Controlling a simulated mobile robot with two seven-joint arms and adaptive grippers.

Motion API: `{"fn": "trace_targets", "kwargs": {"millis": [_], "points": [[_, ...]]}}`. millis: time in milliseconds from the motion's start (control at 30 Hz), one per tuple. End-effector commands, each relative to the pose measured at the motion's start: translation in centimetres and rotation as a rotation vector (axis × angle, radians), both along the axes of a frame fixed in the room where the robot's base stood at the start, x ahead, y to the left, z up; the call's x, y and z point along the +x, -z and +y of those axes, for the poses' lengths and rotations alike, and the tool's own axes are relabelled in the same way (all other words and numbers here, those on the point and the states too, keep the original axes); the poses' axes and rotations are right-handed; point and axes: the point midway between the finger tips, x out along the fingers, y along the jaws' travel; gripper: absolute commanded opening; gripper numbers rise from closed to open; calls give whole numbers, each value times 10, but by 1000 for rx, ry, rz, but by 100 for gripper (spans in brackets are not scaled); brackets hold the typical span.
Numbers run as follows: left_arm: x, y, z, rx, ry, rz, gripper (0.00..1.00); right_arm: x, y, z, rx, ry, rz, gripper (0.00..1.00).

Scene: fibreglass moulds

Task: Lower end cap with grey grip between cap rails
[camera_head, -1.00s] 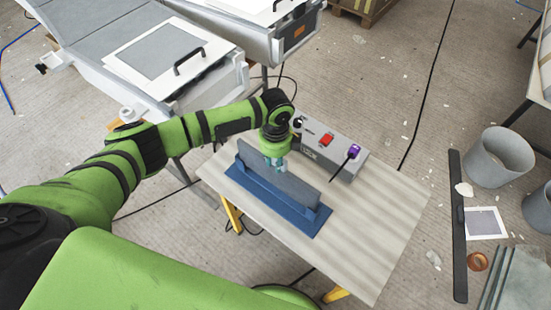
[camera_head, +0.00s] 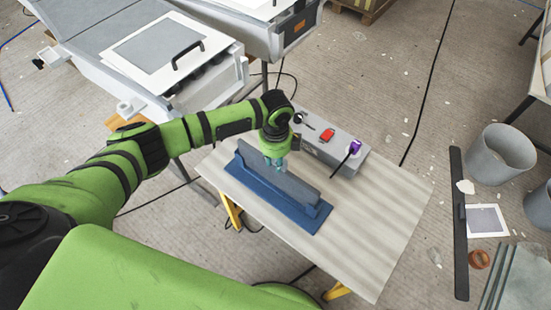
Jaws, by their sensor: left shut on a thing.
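The end cap (camera_head: 298,187), a dark grey upright plate, stands within a long blue base (camera_head: 262,193) on the table. The base runs along both sides of the plate, with a raised block at each end; I take these for the cap rails. My left gripper (camera_head: 274,162) comes from above and is shut at the plate's top edge, left of its middle. The grey grip is hidden by the fingers. The plate's lower edge is hidden inside the base, so I cannot tell whether it touches the bottom. My right gripper is out of view.
A grey control box (camera_head: 330,146) with a red switch and a purple knob stands right behind the base. The table's right part (camera_head: 385,210) is clear. A mould with a white-framed, handled panel (camera_head: 155,48) is at the back left. Grey buckets (camera_head: 497,155) stand on the floor at right.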

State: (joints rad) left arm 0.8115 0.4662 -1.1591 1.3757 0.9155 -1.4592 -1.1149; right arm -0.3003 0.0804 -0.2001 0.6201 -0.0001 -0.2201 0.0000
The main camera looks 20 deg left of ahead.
Motion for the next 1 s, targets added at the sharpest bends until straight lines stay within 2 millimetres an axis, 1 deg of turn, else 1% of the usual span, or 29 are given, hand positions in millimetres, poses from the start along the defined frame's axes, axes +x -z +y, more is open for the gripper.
{"fn": "trace_targets", "kwargs": {"millis": [267, 300, 333, 367, 667, 767, 867, 1000], "points": [[0, 7, 0, 0, 0, -1, 0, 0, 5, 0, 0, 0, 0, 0], [1, 7, 0, 0, 0, -1, 32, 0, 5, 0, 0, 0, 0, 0], [1, 6, 0, 0, 0, -1, 44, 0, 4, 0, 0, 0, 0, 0], [1, 6, 0, 0, 0, -1, 52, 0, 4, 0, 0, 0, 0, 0], [0, 7, 0, 0, 0, 1, 52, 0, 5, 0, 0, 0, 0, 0], [0, 3, 0, 0, 0, -1, 52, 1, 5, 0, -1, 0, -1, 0], [1, -10, 0, -1, 1, -3, 52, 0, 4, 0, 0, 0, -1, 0], [1, -38, 0, -2, 2, -5, 52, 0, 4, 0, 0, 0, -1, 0]]}}
